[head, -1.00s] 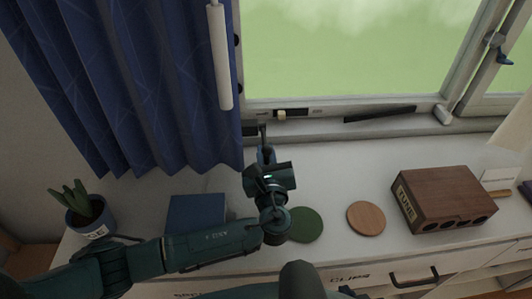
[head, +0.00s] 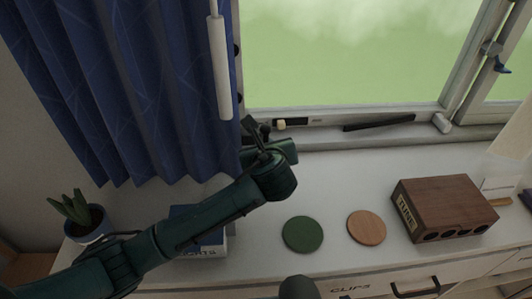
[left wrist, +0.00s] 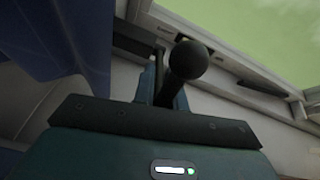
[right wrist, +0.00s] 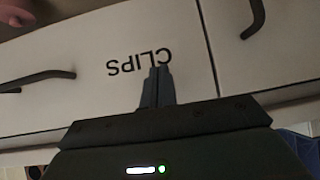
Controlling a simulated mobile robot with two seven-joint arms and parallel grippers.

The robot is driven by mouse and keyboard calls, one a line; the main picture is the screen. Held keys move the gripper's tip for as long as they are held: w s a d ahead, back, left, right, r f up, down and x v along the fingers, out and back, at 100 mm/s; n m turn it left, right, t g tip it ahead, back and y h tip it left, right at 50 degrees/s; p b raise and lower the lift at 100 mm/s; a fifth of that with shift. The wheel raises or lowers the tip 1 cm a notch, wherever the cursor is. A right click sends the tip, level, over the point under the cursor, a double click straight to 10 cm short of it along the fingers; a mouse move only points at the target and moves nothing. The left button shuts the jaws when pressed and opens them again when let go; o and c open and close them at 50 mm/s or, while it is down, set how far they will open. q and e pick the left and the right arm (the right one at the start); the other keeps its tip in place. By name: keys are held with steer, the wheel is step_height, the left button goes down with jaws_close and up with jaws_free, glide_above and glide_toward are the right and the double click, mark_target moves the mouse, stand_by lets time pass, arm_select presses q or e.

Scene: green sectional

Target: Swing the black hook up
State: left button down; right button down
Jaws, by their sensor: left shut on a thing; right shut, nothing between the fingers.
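The black hook (left wrist: 188,62) shows in the left wrist view as a dark stem with a round ball end, between my left fingers. My left gripper (left wrist: 163,90) is shut on it. In the head view my left gripper (head: 260,140) is at the lower left corner of the window, beside the curtain's edge, and the tilted wrist partly hides the hook. My right gripper (right wrist: 157,86) is shut and empty, in front of a white drawer front marked CLIPS (right wrist: 140,62).
A blue curtain (head: 130,80) hangs left of the window. On the white top are a potted plant (head: 80,215), a blue box (head: 210,245), a green coaster (head: 302,234), a wooden coaster (head: 366,227) and a brown wooden box (head: 445,205). A black bar (head: 380,122) lies along the window frame.

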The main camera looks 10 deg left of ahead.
arm_select(q)
steer(key=shift+w+a+r+g, duration=0.15)
steer(key=shift+w+r+g, duration=0.25)
steer(key=shift+r+g, duration=0.35)
steer(key=c, duration=1.5)
jaws_free()
steer(key=v, duration=1.3)
steer(key=shift+a+r, duration=0.1)
steer(key=shift+r, duration=0.05)
